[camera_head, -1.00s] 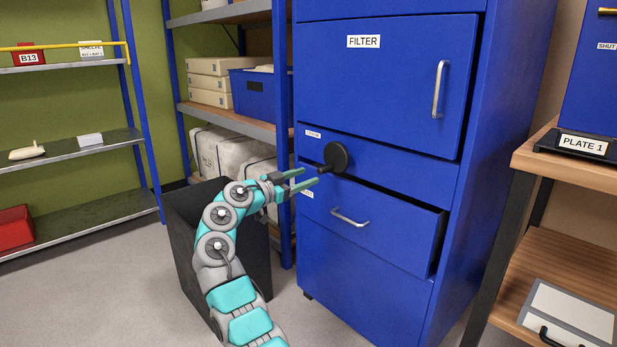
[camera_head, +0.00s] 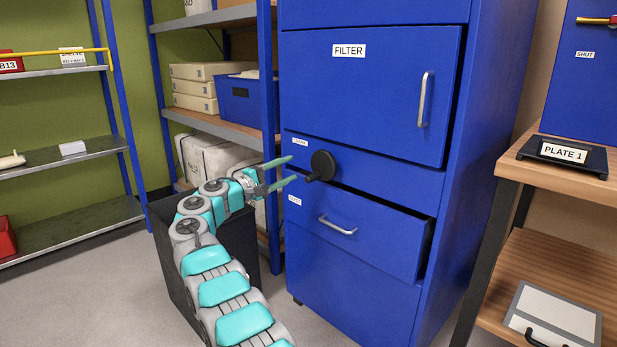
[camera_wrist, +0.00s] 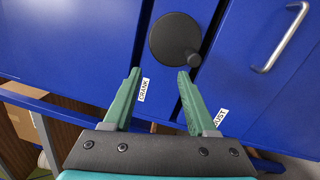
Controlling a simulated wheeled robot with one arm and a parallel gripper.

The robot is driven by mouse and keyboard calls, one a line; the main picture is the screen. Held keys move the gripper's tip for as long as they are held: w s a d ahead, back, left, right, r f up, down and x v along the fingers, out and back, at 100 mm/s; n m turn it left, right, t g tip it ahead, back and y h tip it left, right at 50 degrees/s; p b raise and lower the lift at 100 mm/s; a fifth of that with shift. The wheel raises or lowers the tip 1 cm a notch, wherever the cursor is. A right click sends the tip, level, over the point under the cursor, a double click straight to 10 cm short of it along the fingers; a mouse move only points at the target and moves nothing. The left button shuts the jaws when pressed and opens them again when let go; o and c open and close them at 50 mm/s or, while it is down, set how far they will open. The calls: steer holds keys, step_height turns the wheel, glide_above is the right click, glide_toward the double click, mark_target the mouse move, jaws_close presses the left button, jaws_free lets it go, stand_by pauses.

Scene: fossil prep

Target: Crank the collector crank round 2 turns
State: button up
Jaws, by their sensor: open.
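The collector crank (camera_head: 323,165) is a black disc with a small handle knob (camera_head: 311,178) sticking out at its lower left, on the front of the blue collector cabinet (camera_head: 368,110). In the wrist view the disc (camera_wrist: 174,38) is ahead of the fingers and its knob (camera_wrist: 193,60) is close to the right fingertip. My gripper (camera_head: 291,169) is open, with two green fingers pointing at the crank from the left. In the wrist view my gripper (camera_wrist: 158,72) has nothing between its fingers. Whether the right fingertip touches the knob I cannot tell.
The drawer (camera_head: 352,228) below the crank stands slightly open, with a silver handle. A dark bin (camera_head: 174,255) stands under my arm. Shelving (camera_head: 215,125) with boxes is at left; a wooden bench (camera_head: 560,180) is at right.

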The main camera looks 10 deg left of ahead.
mark_target(306, 180)
step_height(306, 180, down, 4)
steer(key=s+d+n+y+p, duration=0.1)
steer(key=s+d+n, duration=0.1)
steer(key=n, duration=1.6)
steer(key=shift+p+x, duration=0.55)
steer(key=shift+x, duration=3.15)
steer(key=shift+w+a+f, duration=0.1)
steer(key=shift+a, duration=0.05)
steer(key=shift+c, duration=0.3)
jaws_close()
